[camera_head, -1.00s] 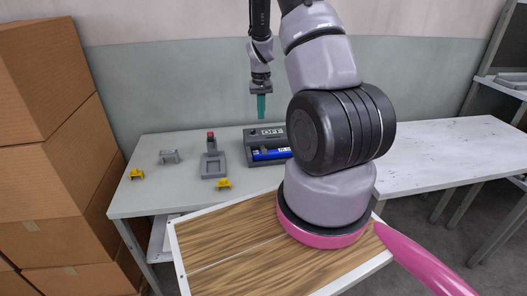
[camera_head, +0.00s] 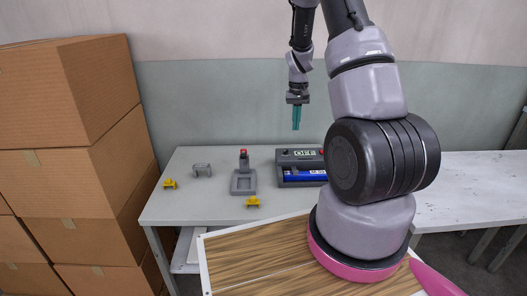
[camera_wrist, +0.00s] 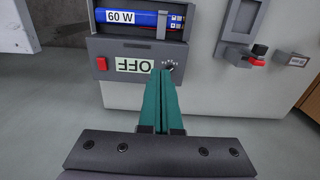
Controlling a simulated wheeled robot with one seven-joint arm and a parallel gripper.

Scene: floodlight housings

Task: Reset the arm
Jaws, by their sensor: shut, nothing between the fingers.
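My gripper (camera_head: 296,118) hangs pointing down above the table, its teal fingers together with nothing between them. In the wrist view the shut fingers (camera_wrist: 162,100) point toward the floodlight housing (camera_wrist: 120,48). That dark grey housing also shows in the head view (camera_head: 287,178), partly hidden behind my arm. It holds a blue part marked "60 W" (camera_wrist: 120,17) and has a display reading "OFF" (camera_wrist: 134,65), a red switch (camera_wrist: 101,63) and a dark knob (camera_wrist: 169,67). The fingers are apart from the housing, above it.
A grey fixture (camera_head: 243,182) with a red top stands left of the housing. Two yellow clips (camera_head: 253,202) (camera_head: 169,184) and a grey bracket (camera_head: 202,169) lie on the pale table (camera_head: 180,212). Cardboard boxes (camera_head: 70,180) are stacked at the left. The air around the gripper is clear.

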